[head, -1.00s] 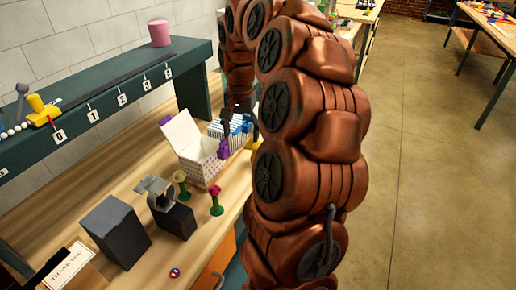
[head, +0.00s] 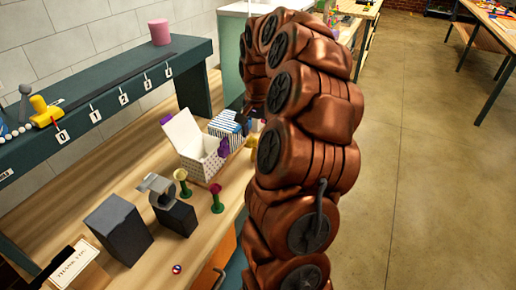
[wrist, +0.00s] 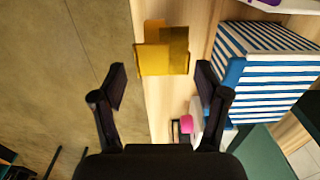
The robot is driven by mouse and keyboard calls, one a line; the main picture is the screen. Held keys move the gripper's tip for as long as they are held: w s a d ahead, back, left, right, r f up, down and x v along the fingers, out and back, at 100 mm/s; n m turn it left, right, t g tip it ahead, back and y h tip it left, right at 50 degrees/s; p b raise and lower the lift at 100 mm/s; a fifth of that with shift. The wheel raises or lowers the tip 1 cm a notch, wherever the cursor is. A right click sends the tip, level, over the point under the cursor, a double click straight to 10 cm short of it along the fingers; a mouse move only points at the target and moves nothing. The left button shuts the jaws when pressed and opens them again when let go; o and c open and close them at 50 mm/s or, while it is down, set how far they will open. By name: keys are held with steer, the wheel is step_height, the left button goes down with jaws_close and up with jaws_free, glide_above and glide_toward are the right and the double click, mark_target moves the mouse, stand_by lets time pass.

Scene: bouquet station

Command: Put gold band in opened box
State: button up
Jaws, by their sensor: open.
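The gold band (wrist: 163,58), a shiny folded-looking gold piece, lies near the edge of the wooden bench in the wrist view. In the head view it is a small yellow patch (head: 253,140), partly hidden by my arm. My gripper (wrist: 161,84) is open and empty, with the band just beyond and between its fingertips; no contact shows. The opened box (head: 205,160) is white with a dotted pattern, its lid raised, with purple pieces at its sides. It stands on the bench left of my arm in the head view.
A blue-and-white striped box (wrist: 265,70) stands right of the band in the wrist view, close to my right finger. Green stands (head: 216,200), a grey figure on a block (head: 175,212) and a dark box (head: 118,230) stand nearer on the bench. A numbered shelf (head: 110,95) runs behind.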

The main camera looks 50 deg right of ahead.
mark_target(256, 144)
steer(key=shift+a+f+p, duration=0.15)
steer(key=shift+f+p, duration=0.2)
steer(key=shift+f, duration=0.65)
steer(key=shift+a+f+p, duration=0.1)
steer(key=shift+f+p, duration=0.2)
steer(key=shift+f, duration=0.65)
steer(key=c, duration=1.1)
